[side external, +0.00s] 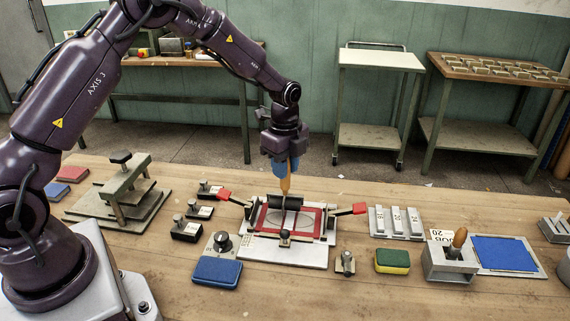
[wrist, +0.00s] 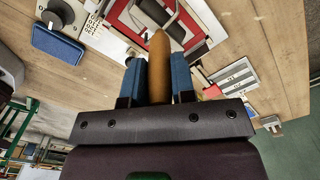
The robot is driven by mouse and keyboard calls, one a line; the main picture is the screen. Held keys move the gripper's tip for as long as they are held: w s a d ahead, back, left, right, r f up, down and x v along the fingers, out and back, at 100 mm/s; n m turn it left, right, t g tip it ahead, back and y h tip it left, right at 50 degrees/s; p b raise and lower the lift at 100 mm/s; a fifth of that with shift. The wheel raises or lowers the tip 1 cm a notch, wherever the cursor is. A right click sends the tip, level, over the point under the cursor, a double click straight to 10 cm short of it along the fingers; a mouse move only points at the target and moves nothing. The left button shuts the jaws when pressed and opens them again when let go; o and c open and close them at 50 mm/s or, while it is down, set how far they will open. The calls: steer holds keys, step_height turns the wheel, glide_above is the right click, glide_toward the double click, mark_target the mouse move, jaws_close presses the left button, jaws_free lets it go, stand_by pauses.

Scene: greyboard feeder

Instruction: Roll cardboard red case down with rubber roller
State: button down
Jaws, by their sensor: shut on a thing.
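My gripper (side external: 285,165), with blue fingers, is shut on the wooden handle (side external: 285,184) of the rubber roller. The handle also shows between the fingers in the wrist view (wrist: 159,60). The roller's dark cylinder (side external: 287,201) is at the back edge of the red case (side external: 313,222), below my gripper. I cannot tell whether it touches the case. The red case lies flat in a pale metal fixture (side external: 270,254), with a grey panel inside its red border. Part of the red case shows in the wrist view (wrist: 124,16).
Red-tipped clamp levers (side external: 224,195) (side external: 359,208) flank the fixture. Dark weights (side external: 187,229), a blue pad (side external: 217,270), a yellow-green sponge (side external: 393,261), a slotted steel plate (side external: 397,222) and a holder with a wooden-handled tool (side external: 450,262) surround it. A small press (side external: 122,190) stands left. The front table strip is mostly clear.

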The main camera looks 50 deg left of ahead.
steer(key=shift+f, duration=0.85)
steer(key=shift+s+d, duration=1.4)
steer(key=shift+d, duration=0.05)
steer(key=shift+w+a, duration=0.3)
steer(key=shift+w, duration=0.35)
steer(key=shift+w+a, duration=0.35)
steer(key=shift+w, duration=0.35)
steer(key=shift+w+a, duration=0.3)
steer(key=shift+w, duration=0.35)
steer(key=shift+w+d+f, duration=0.1)
steer(key=shift+w+d, duration=0.35)
steer(key=shift+d, duration=0.15)
steer(key=shift+s+d, duration=1.4)
steer(key=shift+s, duration=0.05)
